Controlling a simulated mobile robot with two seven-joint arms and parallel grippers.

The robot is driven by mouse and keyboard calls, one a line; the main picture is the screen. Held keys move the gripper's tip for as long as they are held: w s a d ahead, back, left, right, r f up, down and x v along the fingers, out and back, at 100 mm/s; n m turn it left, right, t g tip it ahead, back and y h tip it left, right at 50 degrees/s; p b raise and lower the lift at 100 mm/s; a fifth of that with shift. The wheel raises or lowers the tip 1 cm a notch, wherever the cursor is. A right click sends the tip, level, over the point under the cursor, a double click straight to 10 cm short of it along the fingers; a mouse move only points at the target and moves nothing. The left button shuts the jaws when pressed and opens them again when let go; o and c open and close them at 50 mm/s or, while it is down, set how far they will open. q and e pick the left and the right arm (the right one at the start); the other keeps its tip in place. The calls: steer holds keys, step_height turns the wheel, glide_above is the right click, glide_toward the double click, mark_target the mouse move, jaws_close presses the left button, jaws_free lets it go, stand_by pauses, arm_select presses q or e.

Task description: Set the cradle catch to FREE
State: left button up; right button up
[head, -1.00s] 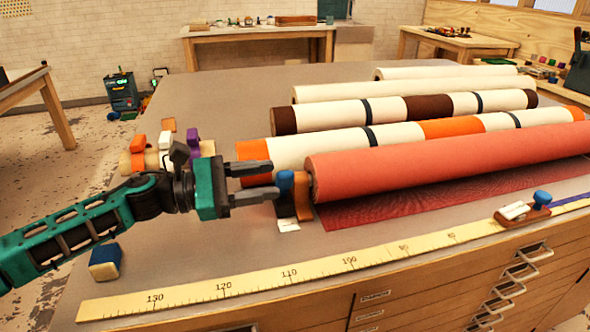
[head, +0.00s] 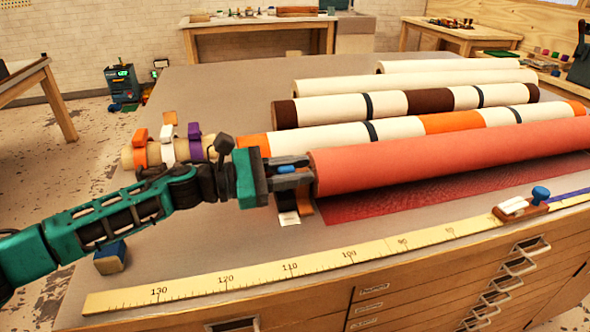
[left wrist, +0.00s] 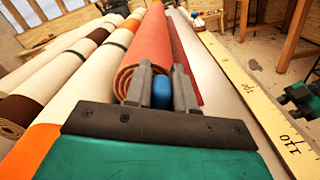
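The cradle catch's blue knob (head: 287,170) stands at the near left end of the red roll (head: 450,152), on a brown cradle piece (head: 305,206). A black-and-white label (head: 289,217) lies by its foot; I cannot read it. My left gripper (head: 288,171) has one finger on each side of the knob. In the left wrist view the blue knob (left wrist: 162,94) fills the gap between the fingers, in front of the roll's end. A teal and black part of mine, seemingly the right arm, shows at that view's right edge; its fingers cannot be made out.
A yellow ruler (head: 250,276) runs along the table's front edge, with a blue-knobbed wooden slider (head: 525,206) at right. Striped and cream rolls (head: 405,105) lie behind. A blue-and-tan block (head: 110,257) and a short roll with coloured clips (head: 167,149) are at left.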

mark_target(310, 152)
arm_select(q)
jaws_close()
steer(key=shift+w, duration=0.1)
steer(key=n, duration=0.1)
steer(key=w+n, duration=0.1)
steer(key=w+n+b, duration=0.1)
steer(key=shift+a+r+n, duration=0.3)
steer(key=shift+a+n, duration=0.05)
steer(key=shift+n, duration=0.05)
steer(key=shift+w+a+n+b, duration=0.25)
steer(key=shift+w+n, duration=0.25)
steer(key=shift+n, duration=0.3)
steer(key=shift+w+a+n+b, duration=0.1)
steer(key=shift+w+n+b, duration=0.1)
steer(key=shift+w+n, duration=0.45)
steer(key=shift+s+n, duration=0.1)
steer(key=shift+n, duration=0.15)
steer(key=shift+o, duration=2.4)
jaws_free()
